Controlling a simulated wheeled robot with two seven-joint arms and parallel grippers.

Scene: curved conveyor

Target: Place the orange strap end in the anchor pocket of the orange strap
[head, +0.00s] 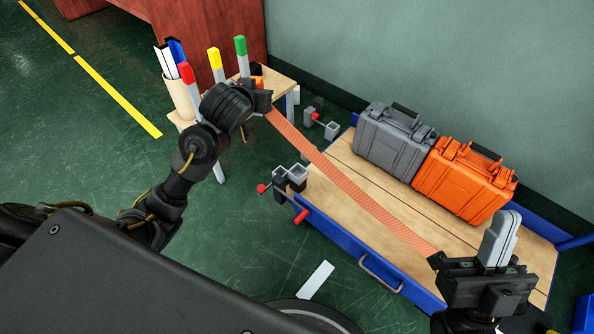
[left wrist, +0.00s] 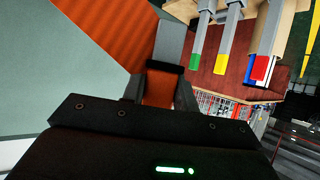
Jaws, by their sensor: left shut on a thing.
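The orange strap (head: 330,172) runs across the wooden deck of a blue cart and past its left edge, lifted toward the left arm. My left gripper (head: 262,96) is shut on its far end near a small side table. In the left wrist view the orange strap end (left wrist: 158,88) sits between the dark fingers. Two grey pocket-like brackets with red knobs, a nearer one (head: 297,172) and a farther one (head: 332,129), are at the cart's left side; which is the orange strap's cannot be told. My right gripper (head: 493,262) is at the strap's other end, by an upright grey handle-like piece; its jaws are unclear.
A grey case (head: 392,138) and an orange case (head: 462,180) stand on the cart deck (head: 350,165). The side table (head: 283,78) bears red, yellow and green-topped posts and a beige holder (head: 180,98). A white strip (head: 315,280) lies on the open green floor.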

